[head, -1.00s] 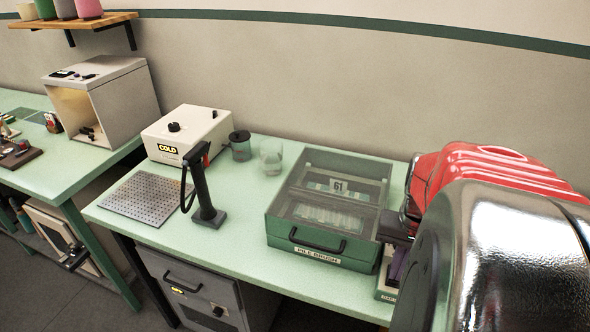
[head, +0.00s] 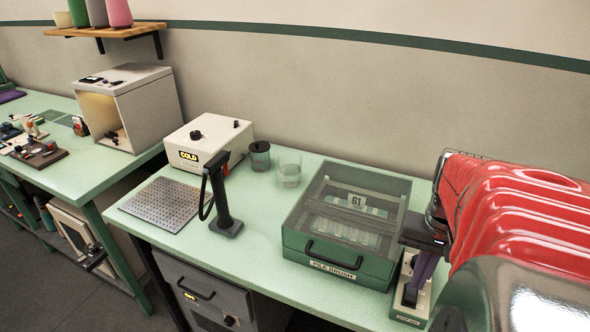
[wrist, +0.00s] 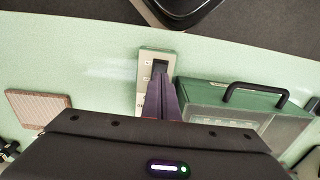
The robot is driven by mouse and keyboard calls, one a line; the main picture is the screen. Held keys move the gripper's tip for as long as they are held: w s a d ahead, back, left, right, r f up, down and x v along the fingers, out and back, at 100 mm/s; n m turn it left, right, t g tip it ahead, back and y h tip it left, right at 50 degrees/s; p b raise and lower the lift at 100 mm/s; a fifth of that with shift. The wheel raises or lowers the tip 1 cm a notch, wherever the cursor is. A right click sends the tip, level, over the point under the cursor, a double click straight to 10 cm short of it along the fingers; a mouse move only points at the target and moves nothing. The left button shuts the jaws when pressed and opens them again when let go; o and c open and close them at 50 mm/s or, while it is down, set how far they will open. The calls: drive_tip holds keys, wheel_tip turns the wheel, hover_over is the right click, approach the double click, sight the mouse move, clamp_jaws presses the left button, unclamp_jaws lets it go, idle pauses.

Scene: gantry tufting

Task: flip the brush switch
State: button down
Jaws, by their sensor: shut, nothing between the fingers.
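The brush switch looks to be a small upright-edged box (head: 408,302) with a pale top and green front, at the right end of the bench beside the green case. Its front label is too small to read. In the wrist view its pale plate (wrist: 146,66) shows a dark slot at the centre. My gripper (head: 415,284) has purple fingers, shut and empty, pointing down at the switch. In the wrist view the fingertips (wrist: 161,78) overlap the slot's lower part. I cannot tell whether they touch it. The lever's position is hidden or unclear.
A green clear-lidded case (head: 318,262) labelled PILE BRUSH stands close left of the switch, its black handle in front. A black upright handle (head: 222,205), perforated plate (head: 163,203), COLD box (head: 208,143), dark-lidded jar (head: 260,157) and glass (head: 288,169) stand further left. The front strip is clear.

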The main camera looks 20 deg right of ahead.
wheel_tip(320, 180, up, 3)
drive_tip(key=shift+f, duration=0.15)
idle(0.3)
drive_tip(key=w+a+r+n+t+h, duration=0.1)
drive_tip(key=w+a+r+n+t, duration=0.15)
drive_tip(key=w+r, duration=0.6)
drive_tip(key=a+f+n+t, duration=0.1)
drive_tip(key=a+f+n, duration=0.1)
drive_tip(key=a, duration=0.9)
drive_tip(key=a+f+n+t+y, duration=0.1)
drive_tip(key=a+n, duration=0.4)
drive_tip(key=a, duration=0.6)
drive_tip(key=shift+s+a+f+t, duration=0.4)
drive_tip(key=shift+f+t, duration=0.15)
drive_tip(key=shift+f, duration=0.3)
